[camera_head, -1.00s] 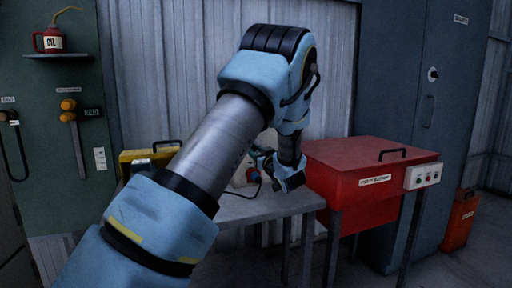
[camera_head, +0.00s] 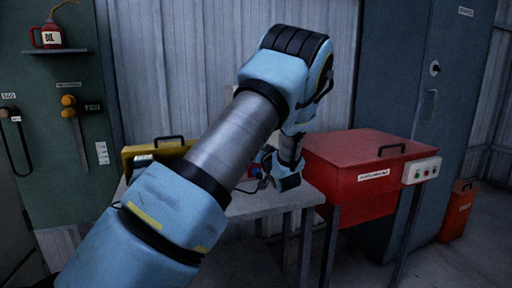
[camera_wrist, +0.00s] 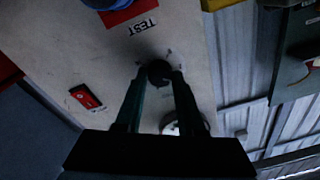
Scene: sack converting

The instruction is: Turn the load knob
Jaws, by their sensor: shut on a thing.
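A dark round knob (camera_wrist: 158,72) stands on a pale panel (camera_wrist: 110,75) in the wrist view, with small marks around it. My gripper (camera_wrist: 160,78) has its two fingers on either side of the knob and is shut on it. The fingers hide part of the knob, and the lettering beside it is too small to read. In the head view my gripper (camera_head: 262,168) is low over the grey table, partly hidden by my own arm.
The panel also carries a red rocker switch (camera_wrist: 86,96), a TEST label (camera_wrist: 142,27), a blue button (camera_wrist: 103,3) and a pale round part (camera_wrist: 172,126) behind a finger. A red lidded box (camera_head: 365,160) stands right of the grey table (camera_head: 245,207); a yellow case (camera_head: 155,150) lies left.

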